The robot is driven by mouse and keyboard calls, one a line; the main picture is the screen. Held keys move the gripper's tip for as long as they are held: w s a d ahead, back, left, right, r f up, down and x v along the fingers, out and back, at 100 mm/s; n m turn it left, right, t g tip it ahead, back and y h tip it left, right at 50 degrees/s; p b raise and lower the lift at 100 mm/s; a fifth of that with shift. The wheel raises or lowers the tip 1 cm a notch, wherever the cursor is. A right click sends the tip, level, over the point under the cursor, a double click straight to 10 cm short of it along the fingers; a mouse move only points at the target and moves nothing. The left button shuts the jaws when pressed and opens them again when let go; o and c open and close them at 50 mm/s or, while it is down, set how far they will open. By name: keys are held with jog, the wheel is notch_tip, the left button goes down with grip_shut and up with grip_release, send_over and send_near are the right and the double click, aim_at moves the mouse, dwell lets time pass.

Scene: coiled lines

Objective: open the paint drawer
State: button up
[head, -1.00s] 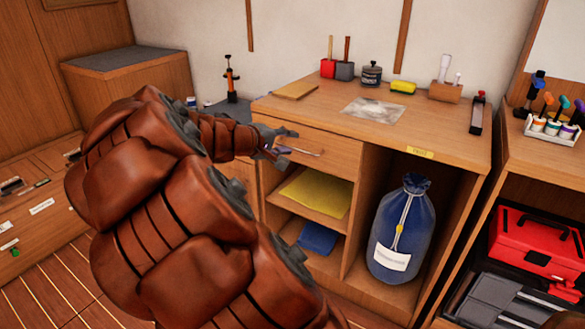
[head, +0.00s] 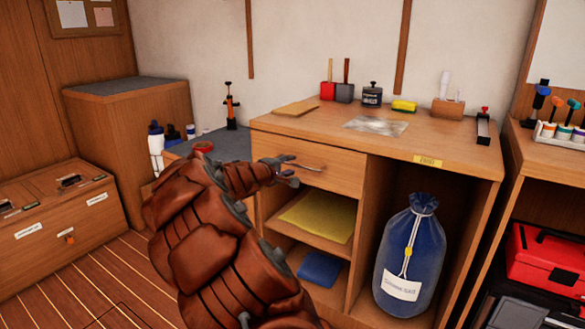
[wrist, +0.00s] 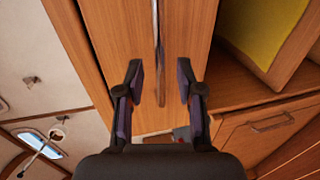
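The wooden drawer (head: 340,174) sits at the upper left of the workbench front, and its front looks flush with the bench. Its thin metal bar handle (head: 312,168) runs across the front. My gripper (head: 290,170) is at the left end of this handle, with its fingers spread. In the wrist view, my gripper (wrist: 159,78) is open, and the handle (wrist: 157,40) runs between its two fingers without visible contact. The drawer front (wrist: 185,35) fills the middle behind it. How deep the fingers reach around the bar I cannot tell.
Below the drawer, an open shelf holds a yellow cloth (head: 318,217) and a blue one (head: 320,268). A blue sack (head: 410,255) stands in the right bay. A small yellow label (head: 428,161), too small to read surely, is on the bench edge. A red toolbox (head: 545,258) is at right.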

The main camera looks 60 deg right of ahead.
jog(key=shift+x, duration=1.45)
grip_shut()
